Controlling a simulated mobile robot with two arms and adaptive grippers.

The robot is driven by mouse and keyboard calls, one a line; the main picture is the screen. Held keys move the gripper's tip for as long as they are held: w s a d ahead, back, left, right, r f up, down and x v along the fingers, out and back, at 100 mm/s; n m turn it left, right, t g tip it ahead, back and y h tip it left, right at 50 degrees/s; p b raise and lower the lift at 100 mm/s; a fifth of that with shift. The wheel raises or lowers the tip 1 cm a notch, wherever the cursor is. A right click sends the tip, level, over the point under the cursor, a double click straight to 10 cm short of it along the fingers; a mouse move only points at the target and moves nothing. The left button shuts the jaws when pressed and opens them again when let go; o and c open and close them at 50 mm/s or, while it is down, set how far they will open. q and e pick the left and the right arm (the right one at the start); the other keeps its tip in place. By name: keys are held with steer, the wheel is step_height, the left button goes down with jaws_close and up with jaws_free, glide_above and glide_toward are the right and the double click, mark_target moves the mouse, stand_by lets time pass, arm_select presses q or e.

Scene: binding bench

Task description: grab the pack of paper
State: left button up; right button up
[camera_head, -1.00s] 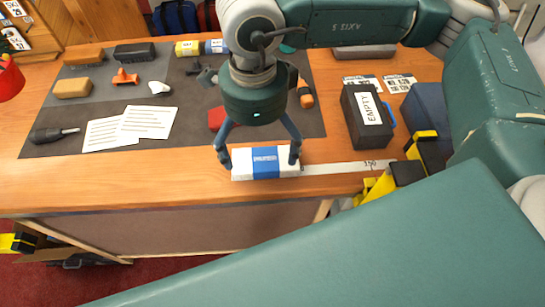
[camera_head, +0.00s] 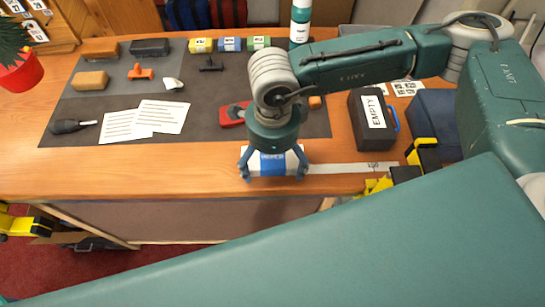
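The pack of paper (camera_head: 266,163) is a white block with a blue band. It lies flat near the bench's front edge, partly hidden by my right gripper. My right gripper (camera_head: 273,174) points down over the pack, with its fingers spread wide near the pack's left and right ends. Whether the fingertips press on the pack cannot be told. My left gripper is not in view.
A black box marked EMPTY (camera_head: 374,122) stands to the right, with a dark blue box (camera_head: 434,116) beside it. A pale strip (camera_head: 345,168) lies right of the pack. Printed sheets (camera_head: 158,117) and a red tool (camera_head: 232,115) lie on the dark mat (camera_head: 75,142).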

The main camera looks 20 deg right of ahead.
steer(key=c, duration=1.2)
steer(key=shift+r, duration=0.1)
